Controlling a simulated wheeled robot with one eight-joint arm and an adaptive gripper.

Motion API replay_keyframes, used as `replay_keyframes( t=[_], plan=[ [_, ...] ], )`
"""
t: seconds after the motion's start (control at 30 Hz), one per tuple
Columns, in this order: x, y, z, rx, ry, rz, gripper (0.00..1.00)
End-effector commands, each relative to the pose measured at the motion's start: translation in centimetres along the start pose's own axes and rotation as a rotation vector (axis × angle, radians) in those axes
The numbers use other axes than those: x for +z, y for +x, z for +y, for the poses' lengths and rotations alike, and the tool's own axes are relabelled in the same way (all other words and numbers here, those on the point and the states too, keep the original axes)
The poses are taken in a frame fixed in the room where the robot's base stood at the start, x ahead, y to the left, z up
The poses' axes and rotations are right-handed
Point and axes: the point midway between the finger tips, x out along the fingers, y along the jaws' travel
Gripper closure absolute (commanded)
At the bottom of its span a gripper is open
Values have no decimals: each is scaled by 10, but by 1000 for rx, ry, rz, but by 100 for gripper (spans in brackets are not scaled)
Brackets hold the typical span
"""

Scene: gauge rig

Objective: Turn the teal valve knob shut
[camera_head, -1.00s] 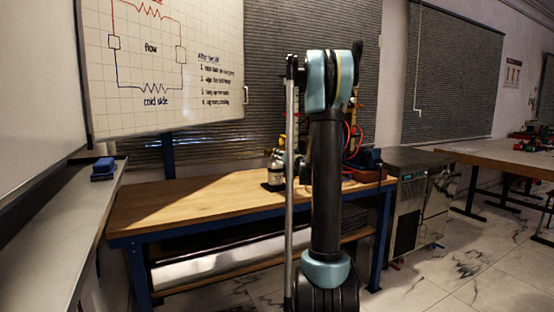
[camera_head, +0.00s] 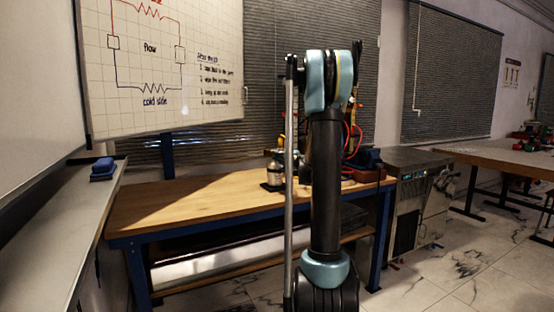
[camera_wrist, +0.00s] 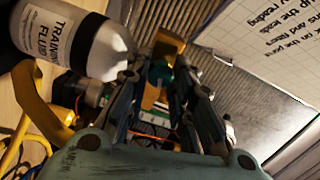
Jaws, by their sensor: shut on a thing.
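In the wrist view the teal valve knob (camera_wrist: 167,59) shows as a small patch between the fingertips of my gripper (camera_wrist: 168,75). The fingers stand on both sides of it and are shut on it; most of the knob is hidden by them. How far the knob is turned cannot be told. In the head view my arm stands in front of the rig and hides the gripper and the knob.
A white bottle labelled training fluid (camera_wrist: 62,36) is close to the left finger; it also stands on the wooden bench (camera_head: 180,205). Yellow cable (camera_wrist: 40,115) loops at the wrist view's left. A whiteboard (camera_head: 165,65) hangs behind. The bench's left part is clear.

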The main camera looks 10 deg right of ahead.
Motion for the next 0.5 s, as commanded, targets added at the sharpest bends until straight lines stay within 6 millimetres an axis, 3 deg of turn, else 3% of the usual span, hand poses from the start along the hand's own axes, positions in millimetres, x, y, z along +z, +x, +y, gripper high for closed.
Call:
replay_keyframes(
  t=[0.5],
  plan=[
    [0,0,1,2,316,1,100]
  ],
)
